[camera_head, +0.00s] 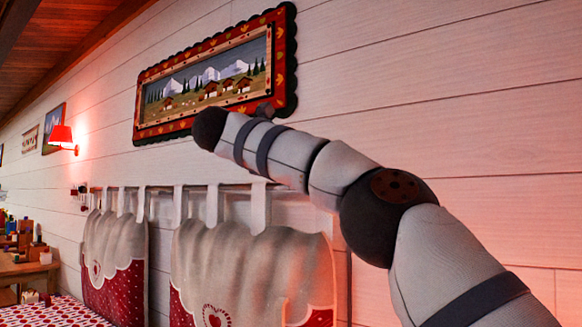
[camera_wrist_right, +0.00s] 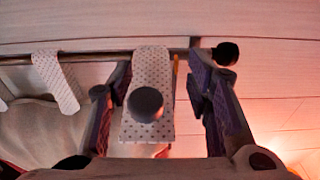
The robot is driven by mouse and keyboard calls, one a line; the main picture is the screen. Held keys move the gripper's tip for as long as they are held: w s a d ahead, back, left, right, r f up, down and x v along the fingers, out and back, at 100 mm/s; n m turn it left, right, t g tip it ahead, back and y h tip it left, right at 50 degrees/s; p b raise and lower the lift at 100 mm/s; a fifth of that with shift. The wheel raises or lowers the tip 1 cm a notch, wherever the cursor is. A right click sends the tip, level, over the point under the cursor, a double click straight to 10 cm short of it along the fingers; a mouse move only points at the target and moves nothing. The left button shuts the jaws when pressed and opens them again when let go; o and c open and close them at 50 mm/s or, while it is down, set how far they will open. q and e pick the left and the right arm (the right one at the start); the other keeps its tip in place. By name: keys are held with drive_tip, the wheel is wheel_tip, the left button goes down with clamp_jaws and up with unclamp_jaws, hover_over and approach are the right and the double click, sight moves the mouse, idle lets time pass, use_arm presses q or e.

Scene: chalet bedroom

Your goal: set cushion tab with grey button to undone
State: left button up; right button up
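In the right wrist view a pale dotted cushion tab (camera_wrist_right: 152,66) hangs over the rail, with a round dark grey button (camera_wrist_right: 145,103) on its front. My right gripper (camera_wrist_right: 158,120) is open, with one finger on each side of the tab and button. I cannot tell whether either finger touches the fabric. In the head view the tabs hold a grey and red cushion (camera_head: 240,262) on the wall rail (camera_head: 167,187). My right arm crosses that view, and its gripper is not visible there. My left gripper is in neither view.
A rail end knob (camera_wrist_right: 227,53) is close to the right finger. Another dotted tab (camera_wrist_right: 57,82) hangs to the left. A second cushion (camera_head: 114,262) hangs farther left. A framed picture (camera_head: 213,76) and red lamp (camera_head: 62,135) are on the wall.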

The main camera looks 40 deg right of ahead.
drive_tip(key=shift+w+a+f, duration=0.25)
drive_tip(key=shift+a, duration=0.25)
drive_tip(key=v, duration=1.1)
drive_tip(key=shift+s+a+r, duration=0.15)
drive_tip(key=shift+s+a, duration=0.05)
drive_tip(key=shift+s, duration=0.1)
